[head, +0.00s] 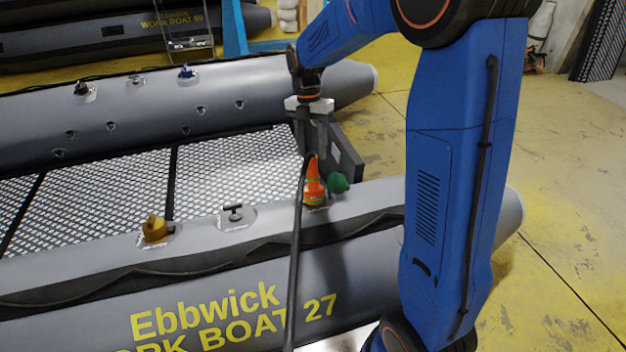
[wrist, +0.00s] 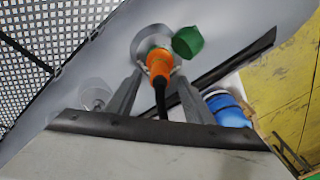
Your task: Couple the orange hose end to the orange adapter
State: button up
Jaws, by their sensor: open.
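The orange hose end (head: 312,171) stands upright over the near grey tube, with its black hose (head: 295,255) curving down in front. The orange adapter (head: 315,196) shows just below it at the valve; the two look in line and touching, but I cannot tell whether they are locked. In the wrist view the hose end (wrist: 159,66) hides most of the adapter. My gripper (head: 311,150) is above the hose end, pointing down. In the wrist view its fingers (wrist: 158,76) are apart, one on each side of the hose end, with gaps visible.
A green cap (head: 338,183) sits right beside the adapter. A black T-handled fitting (head: 234,213) and a yellow-brown cap (head: 154,228) stand further left on the same tube. The far tube (head: 140,110) carries more fittings. Yellow floor (head: 560,240) is clear at right.

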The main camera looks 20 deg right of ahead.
notch_tip(320, 180, up, 13)
jog(key=w, duration=0.2)
jog(key=shift+w, duration=0.35)
